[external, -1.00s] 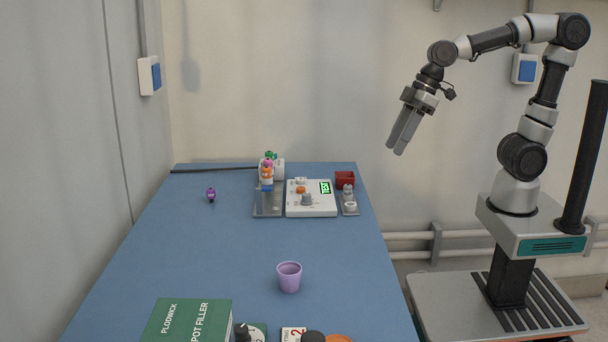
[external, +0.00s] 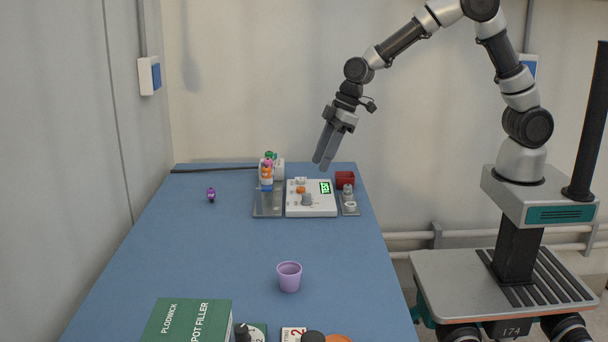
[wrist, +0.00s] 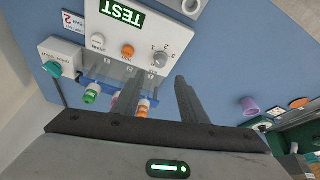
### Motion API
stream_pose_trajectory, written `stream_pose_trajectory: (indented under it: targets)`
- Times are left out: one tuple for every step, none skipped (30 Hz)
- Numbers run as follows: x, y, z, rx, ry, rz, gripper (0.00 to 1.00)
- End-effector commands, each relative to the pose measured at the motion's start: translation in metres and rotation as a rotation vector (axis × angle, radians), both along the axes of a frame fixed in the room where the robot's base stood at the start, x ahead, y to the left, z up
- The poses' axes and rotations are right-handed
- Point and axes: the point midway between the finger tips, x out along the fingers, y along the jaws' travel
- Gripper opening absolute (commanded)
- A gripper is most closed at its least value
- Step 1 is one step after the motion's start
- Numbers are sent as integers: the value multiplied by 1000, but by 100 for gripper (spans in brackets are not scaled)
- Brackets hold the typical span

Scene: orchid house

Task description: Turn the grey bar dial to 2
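The grey dial (external: 307,199) sits on the front of a white panel (external: 325,209) on the blue table. In the wrist view the grey dial (wrist: 160,59) has small numerals printed around it; which one its bar points at is too small to tell. The panel (wrist: 148,27) also carries an orange button (wrist: 127,51), a white knob (wrist: 97,40) and a green display reading TEST (wrist: 122,12). My gripper (external: 322,165) hangs in the air above the panel's back right side, tilted down. In the wrist view its fingers (wrist: 159,80) are apart with nothing held, away from the dial.
A purple cup (external: 289,277) and green box (external: 187,323) are nearer.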

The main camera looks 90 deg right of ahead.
Motion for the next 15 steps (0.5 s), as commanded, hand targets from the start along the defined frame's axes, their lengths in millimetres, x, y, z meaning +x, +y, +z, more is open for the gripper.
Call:
stream_pose_trajectory:
  targets:
    - [4,1,-14,-1,4,-1,39]
    - [6,1,-20,-1,4,-1,39]
    - [10,2,-28,0,4,-1,39]
    - [12,2,-34,-1,3,0,39]
    - [15,3,-40,0,3,-1,39]
    - [17,3,-48,1,3,-2,39]
    - [20,4,-53,-1,4,-1,39]
    - [22,4,-58,-1,2,0,39]
    - [25,5,-65,0,2,-1,39]
    - [27,5,-69,0,2,-1,39]
    - [28,6,-73,0,2,-1,39]
    - [31,6,-78,0,2,-1,39]
    - [32,6,-81,0,1,0,39]
    - [34,7,-84,0,0,0,39]
    - [35,7,-87,0,0,0,39]
